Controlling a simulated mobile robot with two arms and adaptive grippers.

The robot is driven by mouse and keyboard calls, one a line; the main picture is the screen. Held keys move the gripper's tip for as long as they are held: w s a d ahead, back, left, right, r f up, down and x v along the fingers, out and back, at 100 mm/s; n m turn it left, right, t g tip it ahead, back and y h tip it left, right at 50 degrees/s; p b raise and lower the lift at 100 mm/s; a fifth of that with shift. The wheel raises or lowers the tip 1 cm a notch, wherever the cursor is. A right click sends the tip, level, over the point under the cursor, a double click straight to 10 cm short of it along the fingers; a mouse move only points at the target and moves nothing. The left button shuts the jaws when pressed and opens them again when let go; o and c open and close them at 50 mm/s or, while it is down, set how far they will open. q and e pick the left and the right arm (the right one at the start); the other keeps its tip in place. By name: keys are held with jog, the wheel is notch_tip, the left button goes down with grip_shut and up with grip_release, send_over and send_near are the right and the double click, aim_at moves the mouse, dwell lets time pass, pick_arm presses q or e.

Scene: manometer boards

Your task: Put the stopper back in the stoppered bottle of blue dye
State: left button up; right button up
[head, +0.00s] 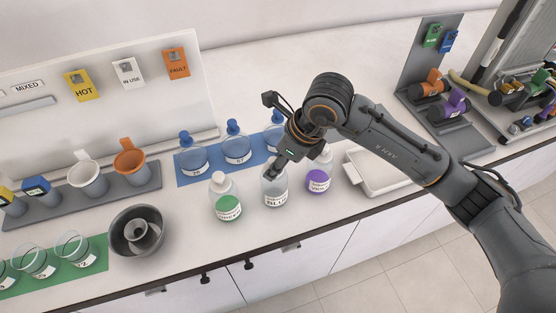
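A clear bottle with a white label reading "BLU…" (275,190) stands upright on the counter, between a green-dye bottle (228,203) and a purple-dye bottle (319,180). My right gripper (272,171) comes down from above at the mouth of the "BLU…" bottle. Its fingers cover the bottle's neck, so I cannot tell whether a stopper is between them or whether they touch the bottle. I see no loose stopper on the counter. My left gripper is not in view.
Several blue-stoppered flasks (236,152) stand on a blue mat behind. A white tray (366,184) lies to the right and a metal bowl (117,240) to the left. Racked cups (130,162) and glasses on a green mat stand further left. The counter's front edge is close.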

dwell(0.3)
jog(key=o, duration=0.8)
jog(key=shift+o, duration=0.2)
jog(key=o, duration=0.7)
jog(key=shift+c, duration=0.2)
jog(key=shift+r+p, duration=1.6)
jog(key=shift+r, duration=2.35)
